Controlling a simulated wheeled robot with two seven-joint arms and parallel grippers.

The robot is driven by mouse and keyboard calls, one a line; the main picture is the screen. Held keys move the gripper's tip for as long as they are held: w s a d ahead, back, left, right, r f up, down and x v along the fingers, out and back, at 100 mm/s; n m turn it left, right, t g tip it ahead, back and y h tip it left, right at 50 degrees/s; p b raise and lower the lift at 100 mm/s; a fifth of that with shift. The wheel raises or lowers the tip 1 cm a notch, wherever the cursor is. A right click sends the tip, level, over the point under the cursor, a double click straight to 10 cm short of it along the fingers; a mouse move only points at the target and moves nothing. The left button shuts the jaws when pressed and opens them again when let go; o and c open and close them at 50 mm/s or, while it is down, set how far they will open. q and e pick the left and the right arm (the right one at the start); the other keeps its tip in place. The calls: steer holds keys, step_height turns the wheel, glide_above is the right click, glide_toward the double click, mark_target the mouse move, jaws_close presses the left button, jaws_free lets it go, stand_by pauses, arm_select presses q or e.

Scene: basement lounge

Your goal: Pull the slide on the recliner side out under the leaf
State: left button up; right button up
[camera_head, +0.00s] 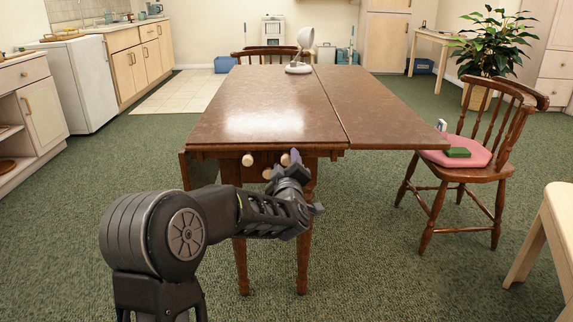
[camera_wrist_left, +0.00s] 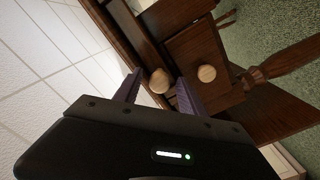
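The brown drop-leaf table (camera_head: 262,100) stands ahead; its right leaf (camera_head: 375,105) is up and level, and its left leaf (camera_head: 197,170) hangs down. Pale round knobs show under the near edge: a left knob (camera_head: 247,160), a right knob (camera_head: 284,159) and a lower knob (camera_head: 267,173). My left gripper (camera_head: 291,160) is at this end, by the right knob. In the left wrist view its fingers (camera_wrist_left: 158,90) are apart, with one knob (camera_wrist_left: 159,80) between or just beyond their tips; contact is unclear. Another knob (camera_wrist_left: 206,73) is beside them on a drawer front. My right gripper is out of view.
A lamp (camera_head: 299,66) stands at the table's far end. A wooden chair (camera_head: 470,160) with a pink cushion, holding a green box (camera_head: 457,153), stands to the right. A pale wooden piece (camera_head: 545,230) is at the near right. Carpet is clear at the front. No recliner is recognisable.

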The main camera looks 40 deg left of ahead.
arm_select(q)
jaws_close()
stand_by(0.3)
stand_by(1.0)
